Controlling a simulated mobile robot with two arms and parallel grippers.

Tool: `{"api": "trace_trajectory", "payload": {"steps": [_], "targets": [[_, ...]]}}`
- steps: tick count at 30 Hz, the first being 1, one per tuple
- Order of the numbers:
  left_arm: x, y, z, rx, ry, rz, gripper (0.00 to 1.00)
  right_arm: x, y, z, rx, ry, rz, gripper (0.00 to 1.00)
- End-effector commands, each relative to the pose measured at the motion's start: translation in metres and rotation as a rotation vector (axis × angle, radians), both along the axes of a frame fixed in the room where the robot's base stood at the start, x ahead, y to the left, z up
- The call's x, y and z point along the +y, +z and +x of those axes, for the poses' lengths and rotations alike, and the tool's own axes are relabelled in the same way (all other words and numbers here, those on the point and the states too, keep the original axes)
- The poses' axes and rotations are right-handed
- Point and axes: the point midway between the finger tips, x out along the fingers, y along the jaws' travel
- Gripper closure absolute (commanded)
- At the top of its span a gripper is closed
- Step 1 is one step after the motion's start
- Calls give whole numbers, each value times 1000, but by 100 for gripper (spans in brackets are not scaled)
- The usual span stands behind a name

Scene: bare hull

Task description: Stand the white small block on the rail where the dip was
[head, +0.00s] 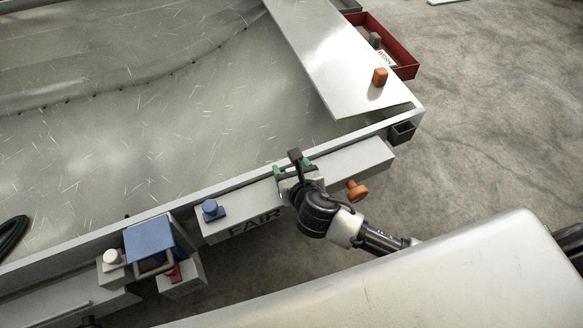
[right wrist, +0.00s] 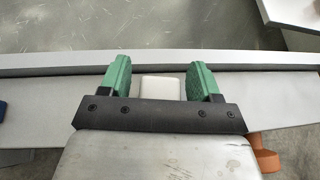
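The white small block (right wrist: 161,88) stands on the pale rail (right wrist: 45,98) between the green fingers of my right gripper (right wrist: 161,78) in the right wrist view. A gap shows between the block and each finger, so the gripper is open around it. In the head view my right gripper (head: 293,168) is over the rail (head: 355,158), with its wrist hiding most of the block's place. No dip can be made out in the rail. My left gripper is not in view.
A blue block (head: 211,209) stands on the rail to the left. An orange knob (head: 356,190) sticks out at the rail's front. A blue box (head: 150,243) and a white knob (head: 112,257) are at lower left.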

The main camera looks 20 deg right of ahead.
Motion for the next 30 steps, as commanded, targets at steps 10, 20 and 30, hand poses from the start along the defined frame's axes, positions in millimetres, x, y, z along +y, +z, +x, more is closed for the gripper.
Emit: {"api": "trace_trajectory", "payload": {"steps": [10, 20, 30], "targets": [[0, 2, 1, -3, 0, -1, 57, 0, 4, -2, 0, 1, 0, 37], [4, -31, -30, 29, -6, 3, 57, -2, 29, -60, 3, 2, 1, 37], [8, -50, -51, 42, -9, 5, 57, -4, 48, -107, 1, 1, 0, 37]]}}
